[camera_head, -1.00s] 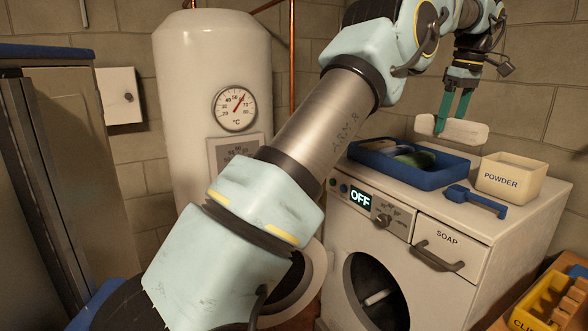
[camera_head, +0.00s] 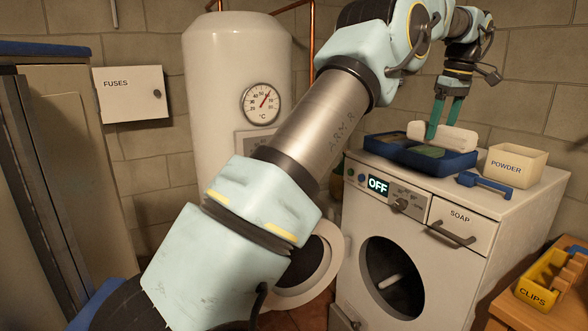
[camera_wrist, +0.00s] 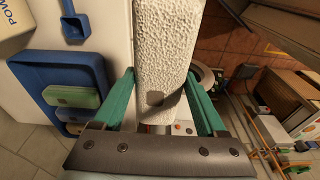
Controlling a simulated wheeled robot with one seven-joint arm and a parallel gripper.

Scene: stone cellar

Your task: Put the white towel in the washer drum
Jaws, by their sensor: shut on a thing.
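My gripper (camera_head: 443,130) is shut on the white towel (camera_head: 458,138), a thick, rough-textured roll. In the wrist view the towel (camera_wrist: 165,50) runs away from me between the two green fingers (camera_wrist: 163,95). In the head view it is above the back of the blue tray on the washer; I cannot tell how high. The washer (camera_head: 460,270) is white, and its display reads OFF. Its drum opening (camera_head: 378,258) faces front, dark inside with a pale bar visible. The round door (camera_head: 338,243) is swung open to the left, partly hidden by my arm.
The blue tray (camera_head: 460,163) holds a green folded item (camera_wrist: 70,97). A blue scoop (camera_head: 484,182) and a POWDER box (camera_head: 515,165) stand right on the washer top. A SOAP drawer (camera_head: 462,222) is shut. A yellow CLIPS bin (camera_head: 538,290) sits at lower right. A tank (camera_head: 235,60) stands left.

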